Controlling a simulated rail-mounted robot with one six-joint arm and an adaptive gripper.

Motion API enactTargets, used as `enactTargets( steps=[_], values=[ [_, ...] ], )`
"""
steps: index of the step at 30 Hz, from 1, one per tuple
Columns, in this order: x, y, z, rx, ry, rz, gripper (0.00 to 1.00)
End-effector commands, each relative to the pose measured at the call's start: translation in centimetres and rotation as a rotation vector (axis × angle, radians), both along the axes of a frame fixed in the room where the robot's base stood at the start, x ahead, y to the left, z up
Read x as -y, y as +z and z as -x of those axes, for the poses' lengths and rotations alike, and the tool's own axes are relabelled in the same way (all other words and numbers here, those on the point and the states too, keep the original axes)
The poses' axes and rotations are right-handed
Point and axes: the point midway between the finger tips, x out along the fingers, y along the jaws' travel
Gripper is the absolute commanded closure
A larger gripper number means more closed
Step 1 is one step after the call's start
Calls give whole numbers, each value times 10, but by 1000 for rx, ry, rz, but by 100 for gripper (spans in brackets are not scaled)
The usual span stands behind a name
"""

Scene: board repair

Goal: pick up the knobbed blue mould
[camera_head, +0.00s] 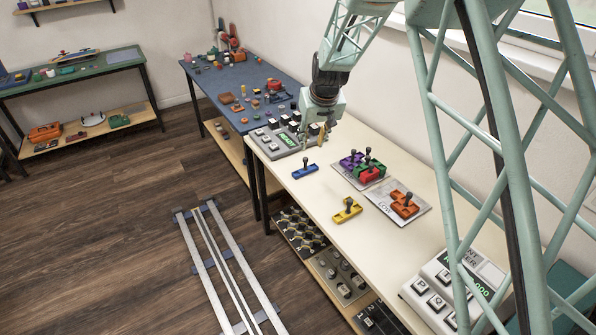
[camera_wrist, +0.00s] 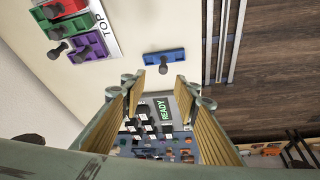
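The knobbed blue mould (camera_head: 305,170) lies on the cream table, with a dark knob standing up from it. It also shows in the wrist view (camera_wrist: 165,57), just beyond my fingertips, apart from them. My gripper (camera_head: 314,140) hangs over the table behind the blue mould, near the grey READY device. In the wrist view my gripper (camera_wrist: 160,88) is open, with nothing between its tan finger pads.
A yellow knobbed mould (camera_head: 346,211) stands nearer. Purple (camera_head: 351,160), green and red (camera_head: 371,173) moulds cluster on one plate; an orange one (camera_head: 404,204) sits on another. The READY device (camera_head: 276,140) is behind. Table around the blue mould is clear.

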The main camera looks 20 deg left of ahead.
Motion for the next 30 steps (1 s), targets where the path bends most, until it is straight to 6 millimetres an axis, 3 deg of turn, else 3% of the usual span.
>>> enactTargets(
  steps=[19,30],
  values=[
    [-6,-11,-3,1,3,0,72],
    [-14,-46,-14,0,4,0,72]
  ],
)
